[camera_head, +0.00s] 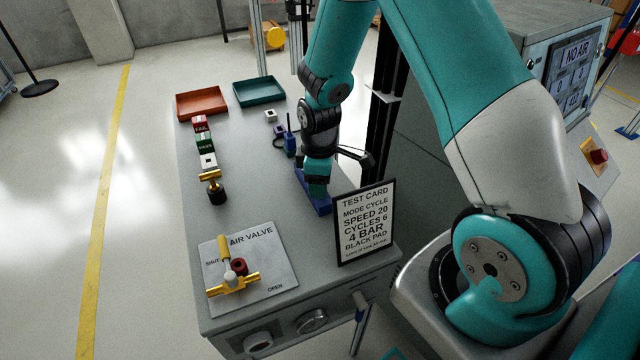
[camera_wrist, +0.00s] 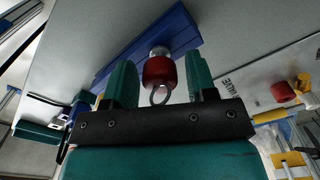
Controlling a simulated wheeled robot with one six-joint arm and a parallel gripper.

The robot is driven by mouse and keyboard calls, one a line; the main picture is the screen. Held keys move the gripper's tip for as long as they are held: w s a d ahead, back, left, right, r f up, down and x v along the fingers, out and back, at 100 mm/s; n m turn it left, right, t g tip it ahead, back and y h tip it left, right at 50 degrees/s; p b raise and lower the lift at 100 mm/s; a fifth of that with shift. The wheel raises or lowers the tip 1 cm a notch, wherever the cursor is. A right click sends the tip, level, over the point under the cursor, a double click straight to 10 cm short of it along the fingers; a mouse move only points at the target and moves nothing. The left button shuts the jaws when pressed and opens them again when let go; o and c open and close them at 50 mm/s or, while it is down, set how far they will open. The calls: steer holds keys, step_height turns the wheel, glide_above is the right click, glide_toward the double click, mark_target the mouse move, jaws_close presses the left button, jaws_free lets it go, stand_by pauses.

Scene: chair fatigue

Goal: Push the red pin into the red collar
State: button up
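The red pin (camera_wrist: 160,71) has a metal ring at its near end and stands in a blue holder (camera_wrist: 182,33) in the wrist view. The two green fingers of my gripper (camera_wrist: 161,85) are open on either side of it, with gaps visible. In the head view my gripper (camera_head: 317,187) points down over the blue holder (camera_head: 320,206), and the pin is hidden there. The red collar (camera_head: 239,267) sits by the yellow air valve (camera_head: 234,284) on a grey plate, left of the gripper. It also shows in the wrist view (camera_wrist: 283,92).
A framed test card (camera_head: 365,224) stands just right of the blue holder. A yellow valve handle (camera_head: 224,247) rises beside the collar. Coloured blocks (camera_head: 205,142), a black-based fitting (camera_head: 216,192), a red tray (camera_head: 202,103) and a green tray (camera_head: 259,91) lie farther back.

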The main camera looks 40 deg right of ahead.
steer(key=c, duration=0.6)
steer(key=shift+c, duration=0.2)
steer(key=shift+r, duration=0.15)
steer(key=shift+r+p, duration=1.6)
steer(key=shift+r, duration=0.1)
steer(key=shift+r+p, duration=1.65)
steer(key=shift+r, duration=0.3)
